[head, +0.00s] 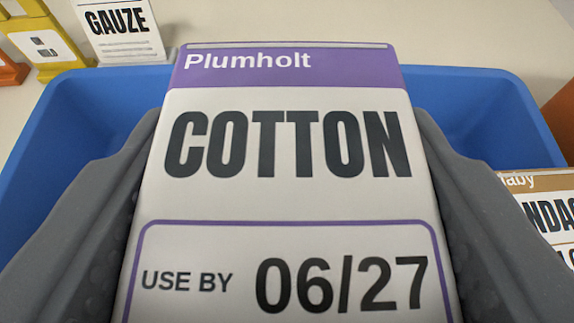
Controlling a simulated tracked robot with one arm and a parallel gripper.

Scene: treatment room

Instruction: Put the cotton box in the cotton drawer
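The cotton box (290,207) is white with a purple top band, reads "Plumholt COTTON" and "USE BY 06/27", and fills the middle of the head view. My gripper (290,165) has one grey finger along each side of the box and is shut on it. Behind and below the box is a blue open bin (468,88); most of its inside is hidden by the box and fingers. I cannot tell how far the box is above or in the bin. No cotton drawer is recognisable in view.
A gauze box (122,28) stands behind the bin at upper left, beside a yellow holder (50,40) with a label. A box with a brown band, partly reading "NDA" (548,218), is at the right. Pale surface is clear behind the bin.

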